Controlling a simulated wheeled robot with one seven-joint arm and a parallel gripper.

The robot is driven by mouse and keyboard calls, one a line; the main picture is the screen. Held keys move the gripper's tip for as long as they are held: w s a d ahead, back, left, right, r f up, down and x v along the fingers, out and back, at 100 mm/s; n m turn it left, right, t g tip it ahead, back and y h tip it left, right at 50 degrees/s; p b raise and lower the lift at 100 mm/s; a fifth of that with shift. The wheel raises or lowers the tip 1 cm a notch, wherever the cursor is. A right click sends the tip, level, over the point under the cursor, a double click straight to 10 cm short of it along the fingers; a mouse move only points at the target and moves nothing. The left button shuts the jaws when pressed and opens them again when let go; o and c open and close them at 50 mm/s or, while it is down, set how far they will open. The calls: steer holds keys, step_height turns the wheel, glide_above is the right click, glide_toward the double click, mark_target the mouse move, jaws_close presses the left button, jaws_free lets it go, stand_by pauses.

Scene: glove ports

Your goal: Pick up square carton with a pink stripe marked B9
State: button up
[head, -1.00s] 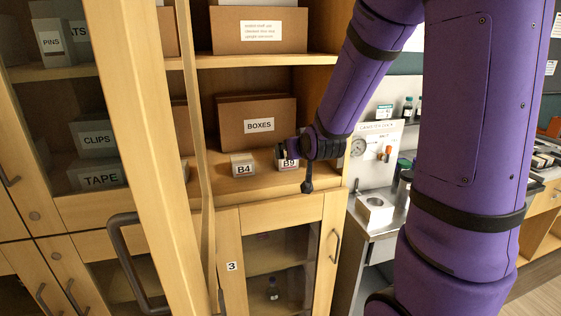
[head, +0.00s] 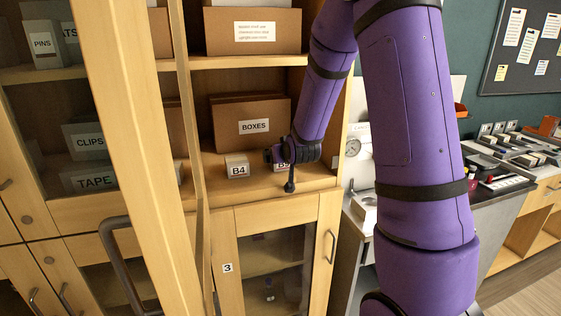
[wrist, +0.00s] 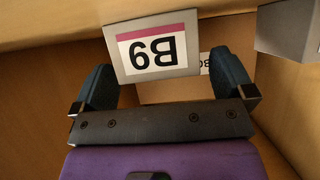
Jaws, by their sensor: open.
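The square carton marked B9 (wrist: 153,47) has a white label with a pink stripe and appears upside down in the wrist view. In the head view it is mostly hidden behind my gripper (head: 272,156), on the cabinet shelf right of the B4 carton. In the wrist view my gripper (wrist: 161,62) is open, with one dark finger on either side of the carton's near part. Gaps show beside the label, and I cannot tell whether either finger touches it.
The B4 carton (head: 237,167) stands close on the left. A large brown box labelled BOXES (head: 253,125) is behind. An open cabinet door (head: 130,130) stands left of my arm. The shelf front (head: 230,190) between door and cabinet side is clear.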

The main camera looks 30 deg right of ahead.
steer(key=shift+w+d+f, duration=0.1)
steer(key=shift+w+f, duration=0.05)
steer(key=shift+w, duration=0.1)
steer(key=shift+c, duration=0.2)
steer(key=c, duration=1)
